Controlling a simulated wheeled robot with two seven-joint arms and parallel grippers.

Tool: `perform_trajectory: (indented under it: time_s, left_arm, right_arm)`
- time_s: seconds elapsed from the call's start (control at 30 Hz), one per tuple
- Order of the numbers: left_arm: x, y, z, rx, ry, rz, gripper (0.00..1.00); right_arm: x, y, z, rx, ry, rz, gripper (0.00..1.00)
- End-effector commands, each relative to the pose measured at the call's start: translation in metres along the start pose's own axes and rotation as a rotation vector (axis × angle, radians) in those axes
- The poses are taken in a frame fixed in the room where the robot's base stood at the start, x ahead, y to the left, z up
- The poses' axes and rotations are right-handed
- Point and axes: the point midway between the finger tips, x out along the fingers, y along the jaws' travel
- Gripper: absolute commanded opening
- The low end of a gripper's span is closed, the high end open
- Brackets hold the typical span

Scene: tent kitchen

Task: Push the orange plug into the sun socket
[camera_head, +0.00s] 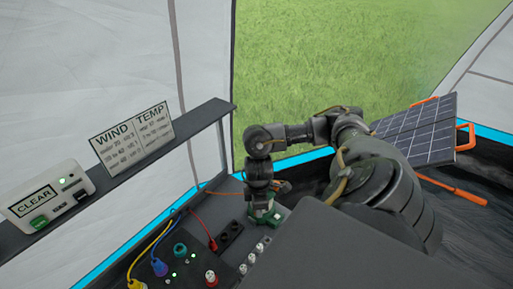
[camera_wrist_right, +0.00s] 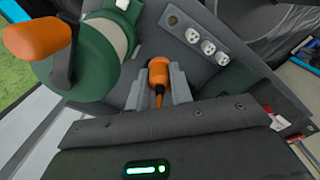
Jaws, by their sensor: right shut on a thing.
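My right gripper (camera_wrist_right: 158,88) is shut on the orange plug (camera_wrist_right: 158,70) in the right wrist view. The plug sits between the two grey fingers, and its orange cord runs back toward the wrist. In the head view my right gripper (camera_head: 262,205) points down at the far end of the dark console, where the plug is too small to make out. A row of white sockets (camera_wrist_right: 208,47) lies ahead and to the right of the plug, apart from it. I cannot read which one is the sun socket. My left gripper is not in view.
A green reel (camera_wrist_right: 95,45) with an orange crank handle (camera_wrist_right: 38,38) stands close left of the gripper. Coloured plugs, including a blue one (camera_head: 159,267), crowd the console's left side. A solar panel (camera_head: 412,132) stands at the right. A CLEAR display (camera_head: 45,197) sits on the shelf.

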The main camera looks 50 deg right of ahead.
Motion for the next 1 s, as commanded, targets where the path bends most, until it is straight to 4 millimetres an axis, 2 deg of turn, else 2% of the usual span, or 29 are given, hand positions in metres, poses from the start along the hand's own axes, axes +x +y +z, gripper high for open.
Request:
perform_trajectory:
  time_s: [0.17,0.33,0.5,0.6,0.7,1.0]
  left_arm:
    - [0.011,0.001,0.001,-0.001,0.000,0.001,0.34]
    - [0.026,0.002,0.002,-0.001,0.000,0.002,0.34]
    - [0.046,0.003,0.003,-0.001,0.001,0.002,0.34]
    - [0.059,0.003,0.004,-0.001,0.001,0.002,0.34]
    - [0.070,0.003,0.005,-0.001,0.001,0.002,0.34]
    - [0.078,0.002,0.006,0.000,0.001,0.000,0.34]
  right_arm:
    - [-0.002,-0.011,-0.044,-0.022,0.009,0.006,0.00]
    - [-0.011,-0.034,-0.106,-0.062,0.008,0.009,0.00]
    - [-0.036,-0.062,-0.169,-0.131,0.005,0.010,0.00]
    - [-0.057,-0.075,-0.196,-0.170,0.004,0.009,0.00]
    - [-0.078,-0.081,-0.211,-0.191,0.004,0.008,0.00]
    - [-0.107,-0.079,-0.215,-0.187,0.000,0.003,0.00]
